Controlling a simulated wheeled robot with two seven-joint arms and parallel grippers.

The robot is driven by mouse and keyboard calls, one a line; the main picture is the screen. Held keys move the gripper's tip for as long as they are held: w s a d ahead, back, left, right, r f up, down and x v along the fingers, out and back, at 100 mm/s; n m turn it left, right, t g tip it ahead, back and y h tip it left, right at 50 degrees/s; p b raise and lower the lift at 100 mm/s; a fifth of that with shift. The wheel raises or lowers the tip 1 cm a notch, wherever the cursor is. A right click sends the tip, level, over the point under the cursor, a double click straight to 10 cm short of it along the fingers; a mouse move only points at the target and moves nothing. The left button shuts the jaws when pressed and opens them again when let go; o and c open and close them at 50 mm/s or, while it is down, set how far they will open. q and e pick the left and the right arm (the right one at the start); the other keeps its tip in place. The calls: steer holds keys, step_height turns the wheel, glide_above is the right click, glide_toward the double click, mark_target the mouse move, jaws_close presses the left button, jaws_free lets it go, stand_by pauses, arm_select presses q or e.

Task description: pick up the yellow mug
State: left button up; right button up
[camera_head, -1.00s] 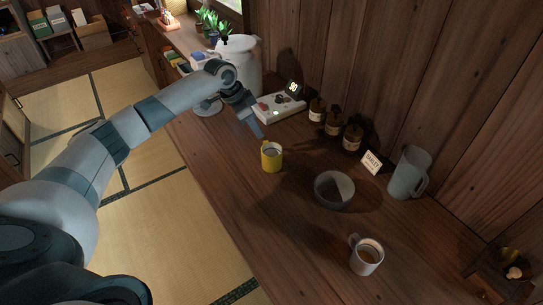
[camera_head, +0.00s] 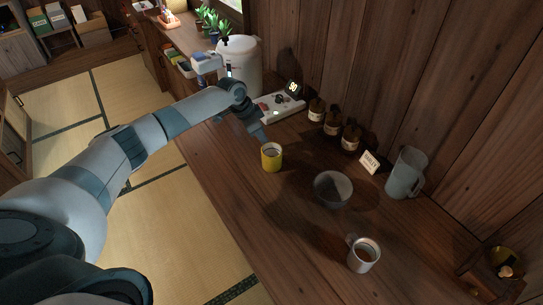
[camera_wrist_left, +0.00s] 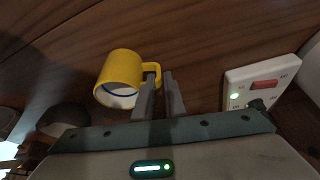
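The yellow mug (camera_head: 271,158) stands upright on the wooden counter in the head view. In the left wrist view the yellow mug (camera_wrist_left: 119,77) has its handle toward my fingers. My left gripper (camera_head: 260,136) is just behind the mug in the head view. In the left wrist view the left gripper (camera_wrist_left: 160,77) shows a narrow gap between its fingers. One fingertip overlaps the handle; whether it touches is unclear. Nothing is clearly held. My right gripper is not in view.
A white switch panel (camera_head: 279,104) lies behind the mug, near a white canister (camera_head: 240,65). The counter's front edge is left of the mug.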

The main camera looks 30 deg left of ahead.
arm_select(q)
steer(key=shift+x, duration=0.95)
jaws_close()
steer(key=shift+r, duration=0.35)
steer(key=shift+r+b, duration=0.85)
steer(key=shift+r, duration=0.8)
steer(key=d+r+b, duration=0.1)
steer(key=d+r, duration=0.2)
steer(key=d, duration=0.2)
steer(key=w+d+r+b, duration=0.1)
steer(key=d+r+b, duration=0.1)
steer(key=d+r, duration=0.2)
steer(key=shift+d+b, duration=0.3)
steer(key=shift+d, duration=0.95)
steer(key=shift+w, duration=0.2)
